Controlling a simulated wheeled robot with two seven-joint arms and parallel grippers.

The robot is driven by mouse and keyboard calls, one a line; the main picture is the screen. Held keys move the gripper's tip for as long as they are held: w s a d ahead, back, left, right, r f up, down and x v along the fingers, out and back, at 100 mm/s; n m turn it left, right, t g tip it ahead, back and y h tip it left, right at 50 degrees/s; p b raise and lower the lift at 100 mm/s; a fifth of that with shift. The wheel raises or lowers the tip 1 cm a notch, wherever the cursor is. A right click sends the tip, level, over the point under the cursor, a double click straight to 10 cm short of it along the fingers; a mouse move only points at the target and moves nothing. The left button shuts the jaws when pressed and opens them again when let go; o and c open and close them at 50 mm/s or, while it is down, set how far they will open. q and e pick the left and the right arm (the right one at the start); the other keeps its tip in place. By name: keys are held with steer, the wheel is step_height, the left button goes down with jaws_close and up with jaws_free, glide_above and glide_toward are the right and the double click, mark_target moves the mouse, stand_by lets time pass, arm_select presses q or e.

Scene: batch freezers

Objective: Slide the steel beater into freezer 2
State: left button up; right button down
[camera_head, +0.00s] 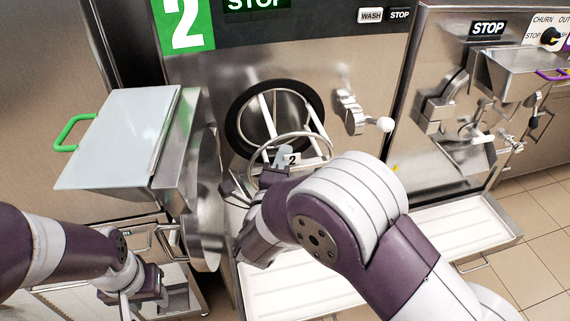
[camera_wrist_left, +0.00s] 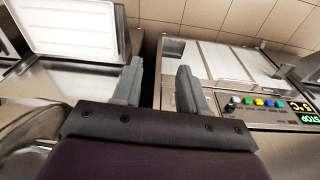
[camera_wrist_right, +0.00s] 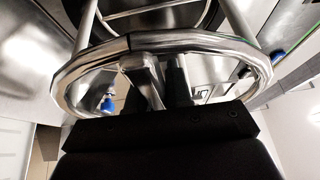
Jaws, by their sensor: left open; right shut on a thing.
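The steel beater (camera_head: 304,137) is an open frame of pale bars with a steel front ring and a small "2" tag. Its bars reach into the round, black-rimmed opening (camera_head: 233,117) of freezer 2 (camera_head: 210,75); the front ring is outside, before the opening. My right gripper (camera_head: 283,158) is shut on the ring's near side. The right wrist view shows the ring (camera_wrist_right: 72,75) crossing at the fingers (camera_wrist_right: 160,82). How deep the far end sits is hidden. My left gripper (camera_head: 135,300) is at the lower left, away from the beater; its fingers (camera_wrist_left: 155,85) are open and empty.
Freezer 2's door assembly (camera_head: 205,200), with a pale lid (camera_head: 120,135) and green handle (camera_head: 68,130), stands swung out left of the opening. A latch knob (camera_head: 384,124) juts out at right. A white tray (camera_head: 290,290) lies below. Another freezer (camera_head: 440,60) stands right.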

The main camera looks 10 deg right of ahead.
stand_by(0.5)
steer(key=w+b, duration=0.3)
steer(key=w, duration=0.4)
steer(key=shift+w, duration=0.2)
stand_by(0.6)
steer(key=shift+w+a+r, duration=0.1)
stand_by(0.4)
